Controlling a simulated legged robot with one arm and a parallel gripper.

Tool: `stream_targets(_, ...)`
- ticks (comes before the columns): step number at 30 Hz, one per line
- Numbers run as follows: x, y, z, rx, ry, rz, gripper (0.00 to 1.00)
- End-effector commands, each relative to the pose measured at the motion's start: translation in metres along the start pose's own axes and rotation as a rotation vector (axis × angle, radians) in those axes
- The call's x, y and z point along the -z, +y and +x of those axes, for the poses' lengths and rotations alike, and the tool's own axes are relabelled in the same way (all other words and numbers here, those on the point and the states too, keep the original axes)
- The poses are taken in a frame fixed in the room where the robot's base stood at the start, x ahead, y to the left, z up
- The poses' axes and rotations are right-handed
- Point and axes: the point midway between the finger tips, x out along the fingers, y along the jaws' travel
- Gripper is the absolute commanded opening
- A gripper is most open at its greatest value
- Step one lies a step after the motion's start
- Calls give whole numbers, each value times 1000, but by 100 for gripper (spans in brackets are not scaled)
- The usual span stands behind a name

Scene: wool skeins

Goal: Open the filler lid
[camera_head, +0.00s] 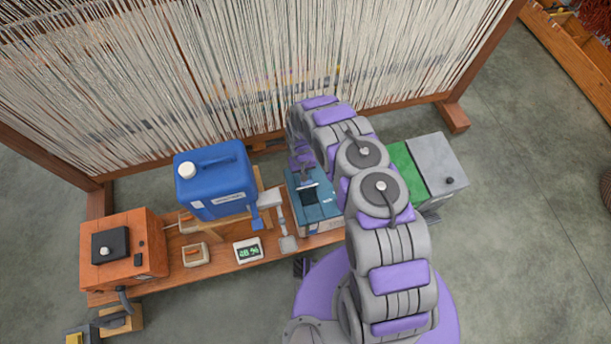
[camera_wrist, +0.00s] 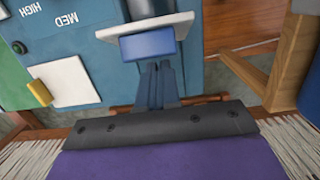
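The teal machine (camera_head: 321,213) stands on the wooden bench; its top, with HIGH and MED markings, fills much of the wrist view (camera_wrist: 225,70). A pale flap with a blue front, seemingly the filler lid (camera_wrist: 147,45), sits beside a dark opening (camera_wrist: 141,7); it looks raised, though how far I cannot tell. My gripper (camera_wrist: 160,70) is right at the blue front. Its fingers are close together and look shut, with nothing clearly between them. In the head view my gripper (camera_head: 303,168) is over the machine's far side, and my arm hides part of the machine.
A white plate with a yellow tab (camera_wrist: 66,85) lies left of my fingers. A blue jug (camera_head: 215,182) stands left of the machine, and a green and grey box (camera_head: 430,165) stands to its right. The strung loom (camera_head: 200,70) is close behind.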

Motion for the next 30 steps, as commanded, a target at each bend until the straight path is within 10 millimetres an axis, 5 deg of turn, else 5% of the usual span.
stream_targets(23, -4, 1, 0, -1, -8, 1, 78)
stream_targets(30, -5, 2, -1, 2, -8, 1, 79)
